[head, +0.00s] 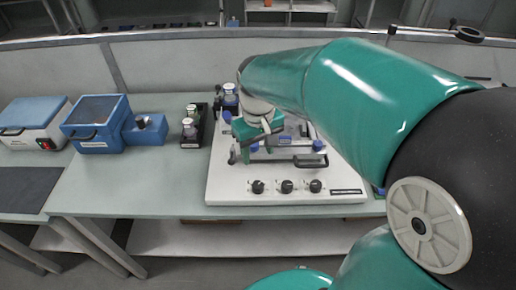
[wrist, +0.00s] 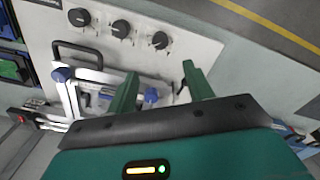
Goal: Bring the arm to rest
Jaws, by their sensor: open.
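My arm reaches from the right of the head view out over the workbench. My gripper (head: 250,155) is over the white apparatus (head: 225,188) with the black knobs. The white panel of the apparatus (wrist: 190,60) lies beyond the fingertips there. A metal frame with blue knobs (head: 318,145) and a black handle (head: 310,162) sits on the apparatus close to the gripper. My arm hides part of the apparatus's right side.
A black rack (head: 199,130) with small jars stands left of the apparatus. A blue box (head: 95,125), a smaller blue block (head: 147,130) and a blue-lidded white device (head: 30,122) are further left. The bench top (head: 150,185) is clear in front of them.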

